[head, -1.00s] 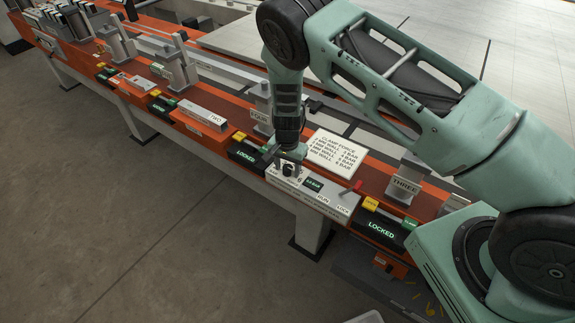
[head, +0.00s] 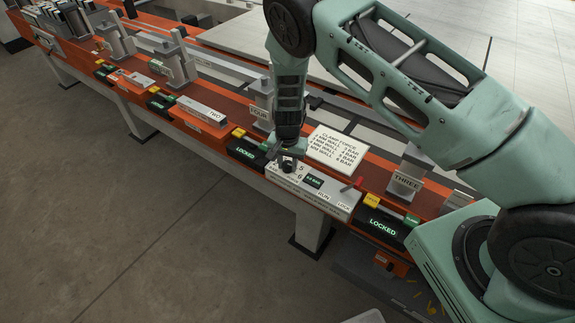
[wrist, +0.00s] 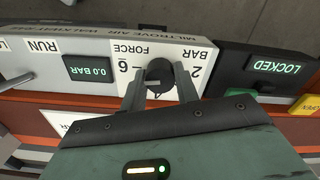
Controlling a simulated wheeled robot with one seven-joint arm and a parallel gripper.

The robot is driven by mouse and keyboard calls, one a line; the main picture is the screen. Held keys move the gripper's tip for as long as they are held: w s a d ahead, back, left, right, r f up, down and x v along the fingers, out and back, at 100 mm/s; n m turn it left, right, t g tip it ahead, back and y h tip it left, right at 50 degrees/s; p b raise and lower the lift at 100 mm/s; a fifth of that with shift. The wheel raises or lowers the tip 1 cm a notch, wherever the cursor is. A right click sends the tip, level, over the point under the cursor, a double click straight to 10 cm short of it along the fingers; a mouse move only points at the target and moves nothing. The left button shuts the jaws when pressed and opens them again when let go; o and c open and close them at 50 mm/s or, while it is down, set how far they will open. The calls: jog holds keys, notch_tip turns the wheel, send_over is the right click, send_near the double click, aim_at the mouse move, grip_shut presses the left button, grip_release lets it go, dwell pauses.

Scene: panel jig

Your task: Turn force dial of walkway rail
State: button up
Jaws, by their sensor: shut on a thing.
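The force dial is a black round knob (wrist: 160,76) on a white plate marked FORCE BAR, with a 2 and a 6 legible beside it in the wrist view. My gripper (wrist: 160,90) is shut on the dial, one finger on each side. In the head view my gripper (head: 288,158) reaches down to the dial (head: 288,167), which it partly hides. The small display (wrist: 88,72) beside the dial appears to read 0.0 BAR. The dial's pointer cannot be made out clearly.
A clamp force chart (head: 338,149) stands behind the dial box. Boxes showing LOCKED stand to the left (head: 246,153) and right (head: 382,226). Open floor lies in front.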

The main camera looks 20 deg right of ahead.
aim_at(288, 164)
jog(key=n+b, duration=0.2)
jog(key=n, duration=0.1)
jog(key=shift+f, duration=0.15)
jog(key=shift+n+b, duration=1.15)
jog(key=shift+n, duration=0.85)
jog(key=o, duration=1)
jog(key=shift+c, duration=0.2)
jog(key=shift+r, duration=0.2)
notch_tip(288, 164, up, 17)
jog(key=b, duration=0.3)
jog(key=shift+r, duration=0.15)
